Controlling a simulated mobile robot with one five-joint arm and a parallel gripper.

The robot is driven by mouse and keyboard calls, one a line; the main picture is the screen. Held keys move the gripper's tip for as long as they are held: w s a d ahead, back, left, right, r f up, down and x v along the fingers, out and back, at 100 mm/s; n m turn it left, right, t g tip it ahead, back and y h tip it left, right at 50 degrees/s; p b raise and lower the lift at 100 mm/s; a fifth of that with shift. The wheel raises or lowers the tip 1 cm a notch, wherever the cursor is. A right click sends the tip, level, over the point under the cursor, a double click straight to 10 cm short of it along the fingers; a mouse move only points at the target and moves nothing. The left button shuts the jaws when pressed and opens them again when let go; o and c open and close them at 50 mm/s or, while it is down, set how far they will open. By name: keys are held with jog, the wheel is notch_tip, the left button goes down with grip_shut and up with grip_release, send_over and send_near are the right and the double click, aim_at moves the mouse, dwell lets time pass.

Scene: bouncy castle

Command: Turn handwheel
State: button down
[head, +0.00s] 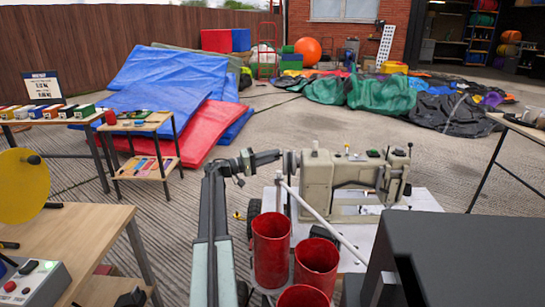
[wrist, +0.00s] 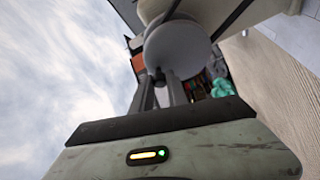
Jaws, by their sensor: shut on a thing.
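A beige sewing machine (head: 345,185) stands on a white plate ahead of me. Its handwheel (head: 291,163) is at its left end and is seen almost edge-on in the head view. In the wrist view the handwheel (wrist: 178,48) is a pale rounded disc just beyond my fingers. My gripper (head: 281,156) reaches the handwheel from the left. In the wrist view my gripper (wrist: 163,88) has its two dark fingers close together at the wheel's near side, around a small dark part on it. The exact contact is partly hidden.
Red cylindrical bins (head: 271,250) stand below my arm, with a pale bar slanting beside them. A wooden bench (head: 85,240) with a yellow disc (head: 24,176) is at left. A dark grey surface (head: 470,255) fills the lower right.

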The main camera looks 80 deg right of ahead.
jog(key=c, duration=1.3)
grip_release()
jog(key=v, duration=0.7)
jog(key=shift+w+a+b, duration=0.2)
jog(key=shift+w+b, duration=0.15)
jog(key=shift+b, duration=0.1)
